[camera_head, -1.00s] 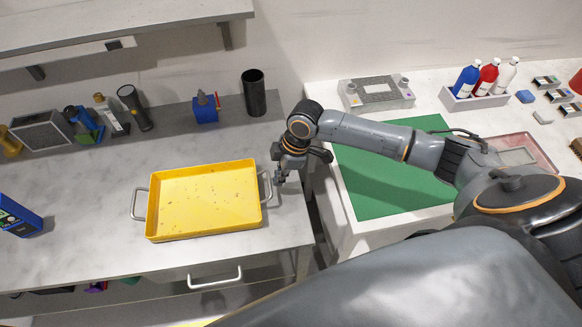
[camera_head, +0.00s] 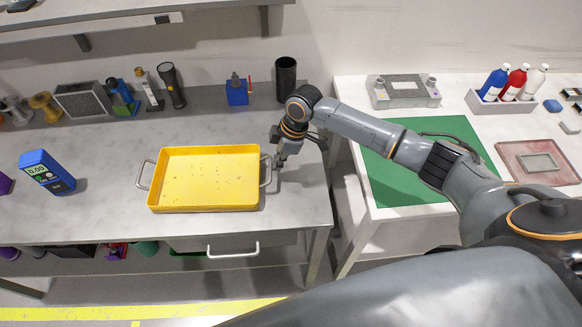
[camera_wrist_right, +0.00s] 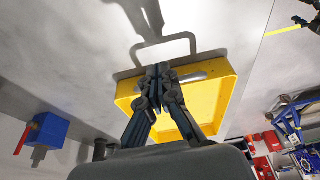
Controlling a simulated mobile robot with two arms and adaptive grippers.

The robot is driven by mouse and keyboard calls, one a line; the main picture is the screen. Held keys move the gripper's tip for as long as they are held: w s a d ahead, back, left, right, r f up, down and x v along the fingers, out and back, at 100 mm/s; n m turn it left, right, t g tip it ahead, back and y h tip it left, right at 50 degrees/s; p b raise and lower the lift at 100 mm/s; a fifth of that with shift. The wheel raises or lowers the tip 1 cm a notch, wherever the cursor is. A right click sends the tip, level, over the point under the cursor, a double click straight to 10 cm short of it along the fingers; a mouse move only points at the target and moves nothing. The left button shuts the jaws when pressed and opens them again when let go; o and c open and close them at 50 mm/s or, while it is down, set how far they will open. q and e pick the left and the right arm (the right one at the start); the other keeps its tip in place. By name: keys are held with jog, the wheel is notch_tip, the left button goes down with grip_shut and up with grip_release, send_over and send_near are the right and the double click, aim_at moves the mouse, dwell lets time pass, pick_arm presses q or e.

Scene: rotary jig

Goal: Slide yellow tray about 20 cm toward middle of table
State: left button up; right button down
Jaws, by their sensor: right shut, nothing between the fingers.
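The yellow tray (camera_head: 207,179) lies flat near the front edge of the grey table (camera_head: 100,215), with a metal handle at its left and right ends. My right gripper (camera_head: 281,163) is shut and empty at the tray's right end, by the right handle (camera_head: 266,170). In the right wrist view, the closed fingers (camera_wrist_right: 156,85) overlap the near wall of the tray (camera_wrist_right: 226,88), and the handle (camera_wrist_right: 166,42) shows beyond them. I cannot tell whether the fingers touch the handle or wall. My left gripper is in neither view.
A blue meter (camera_head: 46,171) stands left of the tray. A black cup (camera_head: 286,80), a blue vise-like block (camera_head: 237,92) and a flashlight (camera_head: 172,86) stand along the back. The table between the tray and these things is clear. A drawer handle (camera_head: 233,252) sits below the front edge.

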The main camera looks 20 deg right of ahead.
jog(key=w+a, duration=0.2)
jog(key=shift+a+f, duration=0.2)
jog(key=shift+a, duration=0.1)
send_near(229, 177)
jog(key=d+f, duration=0.1)
jog(key=f, duration=0.1)
jog(key=shift+s+d+f+b, duration=0.25)
jog(key=shift+d+f+b, duration=0.05)
jog(key=shift+d+f, duration=0.1)
jog(key=a, duration=0.2)
jog(key=w+a, duration=0.1)
jog(key=shift+a+b, duration=0.4)
jog(key=shift+w+a, duration=0.25)
jog(key=shift+a, duration=0.15)
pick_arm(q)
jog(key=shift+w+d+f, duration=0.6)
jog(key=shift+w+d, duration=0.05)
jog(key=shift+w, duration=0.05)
pick_arm(e)
jog(key=shift+s+r, duration=0.1)
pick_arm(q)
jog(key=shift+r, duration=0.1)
